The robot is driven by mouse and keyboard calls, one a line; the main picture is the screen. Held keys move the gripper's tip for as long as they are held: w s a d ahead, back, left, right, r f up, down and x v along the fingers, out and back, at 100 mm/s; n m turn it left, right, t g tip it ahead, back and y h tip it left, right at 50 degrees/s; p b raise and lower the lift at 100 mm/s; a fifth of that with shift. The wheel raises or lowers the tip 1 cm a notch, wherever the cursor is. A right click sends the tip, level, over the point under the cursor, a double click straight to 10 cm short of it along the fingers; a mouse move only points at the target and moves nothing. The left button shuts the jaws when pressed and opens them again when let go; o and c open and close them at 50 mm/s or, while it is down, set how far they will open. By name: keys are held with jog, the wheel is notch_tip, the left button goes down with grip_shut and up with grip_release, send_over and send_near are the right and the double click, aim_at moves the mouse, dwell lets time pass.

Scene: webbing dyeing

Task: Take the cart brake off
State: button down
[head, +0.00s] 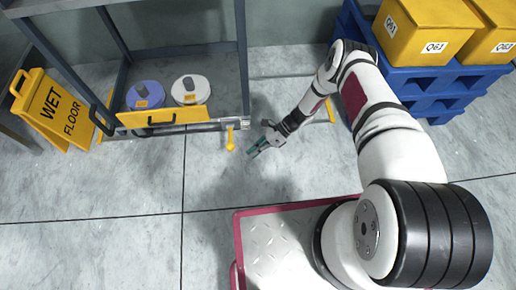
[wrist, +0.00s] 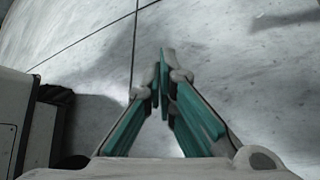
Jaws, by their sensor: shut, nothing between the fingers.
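A grey-framed cart (head: 243,65) stands at the upper left in the head view, with a yellow front panel (head: 160,117) and a black handle. A small yellow lever (head: 230,140) points down from the bar at the cart's front right corner; it looks like the brake. My gripper (head: 256,151) is just right of the lever and slightly nearer to me, apart from it, low over the floor. Its green-lined fingers are shut and empty. In the wrist view the fingertips (wrist: 162,82) meet over bare floor, and the lever is not seen there.
Two round spools, one violet (head: 145,95) and one white (head: 190,90), sit on the cart's lower shelf. A yellow wet-floor sign (head: 53,108) stands at left. A blue pallet (head: 440,75) with yellow boxes (head: 425,32) is at upper right. The floor in front of the cart is clear.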

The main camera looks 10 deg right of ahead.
aim_at(230, 138)
jog(key=b+x, duration=0.2)
jog(key=x, duration=0.4)
jog(key=shift+w+a+r, duration=0.1)
jog(key=shift+w+r, duration=0.25)
jog(key=shift+r, duration=0.25)
jog(key=shift+w+a+r, duration=0.1)
jog(key=shift+w+r, duration=0.25)
jog(key=shift+r, duration=0.25)
jog(key=shift+w+a+r, duration=0.1)
jog(key=shift+w+r, duration=0.25)
jog(key=shift+r, duration=0.25)
jog(key=shift+r, duration=0.15)
